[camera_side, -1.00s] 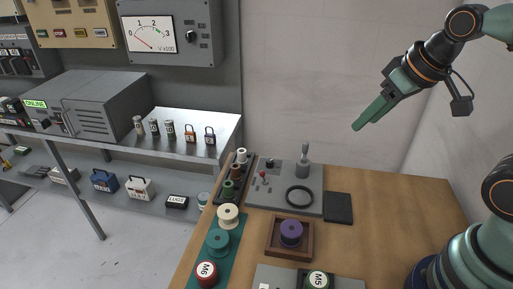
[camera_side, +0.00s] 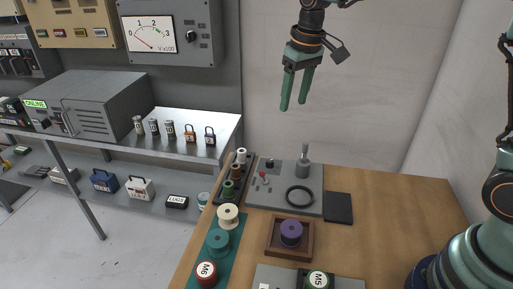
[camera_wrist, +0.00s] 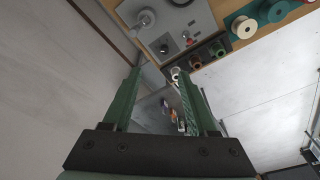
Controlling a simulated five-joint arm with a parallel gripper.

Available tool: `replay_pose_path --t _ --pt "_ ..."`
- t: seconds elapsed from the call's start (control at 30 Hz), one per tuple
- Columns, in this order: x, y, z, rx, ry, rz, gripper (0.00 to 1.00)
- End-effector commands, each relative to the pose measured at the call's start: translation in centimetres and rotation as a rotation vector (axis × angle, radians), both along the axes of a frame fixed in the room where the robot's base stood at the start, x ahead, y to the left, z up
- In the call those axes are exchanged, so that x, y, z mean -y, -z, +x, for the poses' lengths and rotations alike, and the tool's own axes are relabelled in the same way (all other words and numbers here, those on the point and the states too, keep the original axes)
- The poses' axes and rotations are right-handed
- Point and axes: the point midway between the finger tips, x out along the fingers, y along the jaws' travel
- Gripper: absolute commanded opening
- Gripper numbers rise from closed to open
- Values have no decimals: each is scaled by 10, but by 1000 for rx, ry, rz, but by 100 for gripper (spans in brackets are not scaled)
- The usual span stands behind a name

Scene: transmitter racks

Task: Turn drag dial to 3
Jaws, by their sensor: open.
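I cannot pick out a dial labelled drag; no such label is legible. A grey plate (camera_side: 258,200) on the wooden bench carries a small red-topped lever (camera_side: 263,175), a dark knob (camera_side: 269,163), a grey upright post (camera_side: 303,165) and a black ring (camera_side: 300,196). The plate also shows in the wrist view (camera_wrist: 190,20), beyond my fingers. A wall meter (camera_side: 151,34) has a 0 to 3 scale and a knob (camera_side: 191,36) beside it. My gripper (camera_side: 295,105) is open and empty, high above the bench's back edge. Its green fingers also show in the wrist view (camera_wrist: 160,75).
Spools stand left of the plate, including a cream spool (camera_side: 228,215) and a teal spool (camera_side: 218,241). A purple spool (camera_side: 291,232) sits in a wooden tray (camera_side: 275,249). A metal shelf (camera_side: 185,120) holds padlocks and a grey cabinet. A dark pad (camera_side: 338,208) lies right of the plate.

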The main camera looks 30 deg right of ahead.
Motion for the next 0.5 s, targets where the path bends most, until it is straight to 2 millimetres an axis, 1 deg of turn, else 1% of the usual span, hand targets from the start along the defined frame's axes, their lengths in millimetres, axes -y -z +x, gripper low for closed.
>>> replay_pose_path --t 0.03,0.2,0.33,0.4,0.5 --pt "-4 13 11 -27 -6 -2 59" --pt "-16 49 39 -95 -22 -9 59" --pt "-21 71 51 -129 -29 -13 59" --pt "-23 79 55 -141 -32 -15 59" --pt "-25 85 58 -150 -34 -16 59"
